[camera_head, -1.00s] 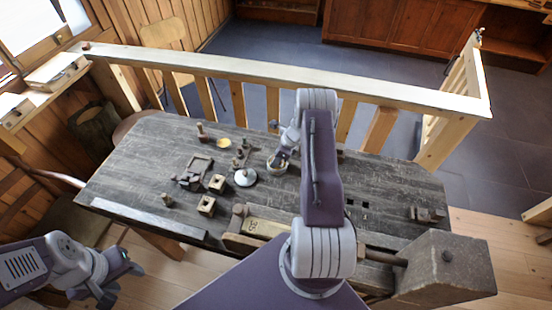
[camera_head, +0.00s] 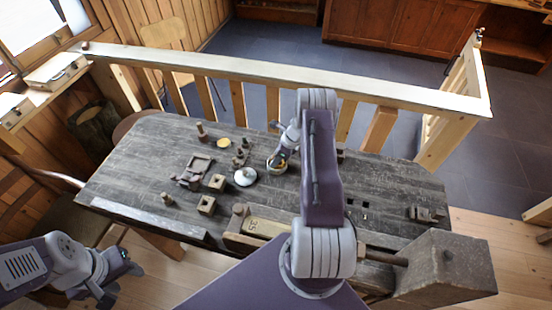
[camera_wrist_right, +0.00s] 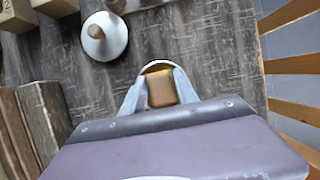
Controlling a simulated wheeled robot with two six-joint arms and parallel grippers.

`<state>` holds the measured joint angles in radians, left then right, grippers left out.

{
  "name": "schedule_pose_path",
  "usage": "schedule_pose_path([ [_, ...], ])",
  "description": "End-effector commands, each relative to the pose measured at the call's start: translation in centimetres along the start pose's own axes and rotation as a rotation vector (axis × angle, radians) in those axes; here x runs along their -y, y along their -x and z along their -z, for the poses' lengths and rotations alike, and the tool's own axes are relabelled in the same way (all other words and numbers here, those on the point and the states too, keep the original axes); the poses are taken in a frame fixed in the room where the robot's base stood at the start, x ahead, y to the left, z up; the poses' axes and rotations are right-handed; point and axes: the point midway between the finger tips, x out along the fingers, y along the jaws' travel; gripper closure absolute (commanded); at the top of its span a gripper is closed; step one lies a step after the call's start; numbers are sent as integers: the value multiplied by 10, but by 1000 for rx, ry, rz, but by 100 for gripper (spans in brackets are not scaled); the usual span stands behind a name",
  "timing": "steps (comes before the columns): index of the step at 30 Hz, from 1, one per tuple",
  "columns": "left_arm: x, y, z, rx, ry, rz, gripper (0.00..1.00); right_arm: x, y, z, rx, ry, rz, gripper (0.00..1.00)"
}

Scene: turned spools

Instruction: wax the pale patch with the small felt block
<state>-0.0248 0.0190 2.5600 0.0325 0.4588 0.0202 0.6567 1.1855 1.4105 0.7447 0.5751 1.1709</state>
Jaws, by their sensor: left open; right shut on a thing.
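My right gripper (camera_head: 281,158) is shut on a small brown block (camera_wrist_right: 161,89), which looks like the felt block. It is at a small round dish (camera_head: 276,166) on the bench. In the right wrist view the block sits between the two fingertips (camera_wrist_right: 158,92), with a pale curved rim just beyond it. I cannot tell whether the block touches the dish. My left gripper (camera_head: 122,282) is open and empty, off the bench at lower left. A pale yellowish area (camera_head: 266,228) lies on the bench's near side, marked with digits; I cannot tell if it is the pale patch.
A white domed lid with a knob (camera_head: 245,177) lies left of the dish and shows in the wrist view (camera_wrist_right: 103,37). A wooden rail (camera_head: 270,74) runs behind the bench.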

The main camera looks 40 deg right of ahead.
Motion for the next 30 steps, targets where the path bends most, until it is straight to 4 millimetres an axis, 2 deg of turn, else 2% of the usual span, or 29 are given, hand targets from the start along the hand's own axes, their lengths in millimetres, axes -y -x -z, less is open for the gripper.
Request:
schedule_pose_path([
  [8, 0, 3, 0, 0, 0, 0, 54, -1, 2, -1, -1, 0, -3, 97],
  [30, -1, 56, 6, 0, 0, 0, 54, 0, 66, -27, -1, 0, -1, 97],
])
